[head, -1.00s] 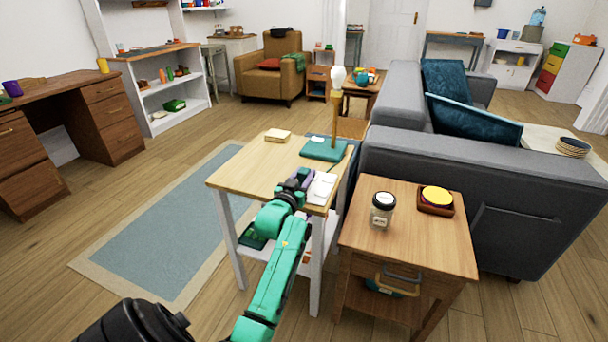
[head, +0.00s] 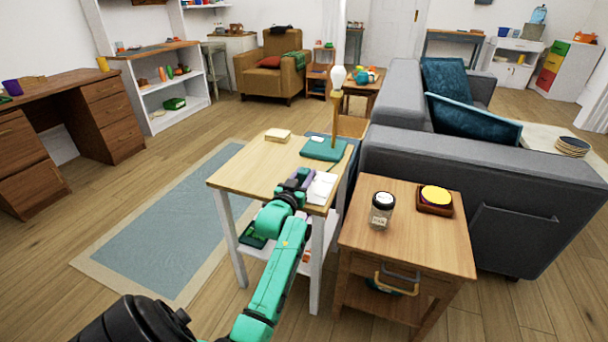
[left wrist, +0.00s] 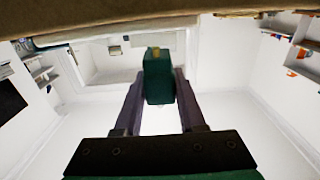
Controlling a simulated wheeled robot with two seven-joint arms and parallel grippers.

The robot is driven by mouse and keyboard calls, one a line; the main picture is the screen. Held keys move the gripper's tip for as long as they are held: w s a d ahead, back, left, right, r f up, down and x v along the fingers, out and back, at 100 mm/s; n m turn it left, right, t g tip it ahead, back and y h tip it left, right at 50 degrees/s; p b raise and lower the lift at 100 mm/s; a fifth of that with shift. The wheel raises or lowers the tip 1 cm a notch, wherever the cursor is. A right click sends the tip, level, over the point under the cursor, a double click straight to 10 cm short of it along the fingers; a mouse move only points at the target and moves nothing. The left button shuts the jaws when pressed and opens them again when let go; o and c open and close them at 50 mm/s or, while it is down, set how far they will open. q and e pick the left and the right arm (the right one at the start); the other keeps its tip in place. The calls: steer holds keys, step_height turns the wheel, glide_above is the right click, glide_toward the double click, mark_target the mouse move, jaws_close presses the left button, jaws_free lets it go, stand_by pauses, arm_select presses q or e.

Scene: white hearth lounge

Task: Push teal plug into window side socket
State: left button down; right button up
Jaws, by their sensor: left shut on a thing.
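My left gripper (head: 298,182) is at the near edge of the small wooden table (head: 240,165), beside a white flat item (head: 321,187). In the left wrist view, my left gripper (left wrist: 158,100) is shut on the dark teal plug (left wrist: 158,76), which sits between the two fingertips and points away from the palm. In the head view the plug cannot be made out. I cannot pick out the window side socket for sure in either view. My right gripper is not in view.

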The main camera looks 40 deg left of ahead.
arm_select(q)
steer(key=shift+f+b, duration=0.6)
steer(key=shift+f, duration=0.45)
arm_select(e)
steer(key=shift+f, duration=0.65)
arm_select(q)
steer(key=shift+c, duration=2.1)
jaws_free()
steer(key=p+v, duration=0.2)
steer(key=v, duration=1.2)
steer(key=shift+s, duration=0.3)
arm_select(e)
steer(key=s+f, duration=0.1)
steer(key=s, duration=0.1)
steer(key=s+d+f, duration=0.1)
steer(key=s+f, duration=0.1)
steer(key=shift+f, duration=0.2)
arm_select(q)
steer(key=shift+d, duration=0.15)
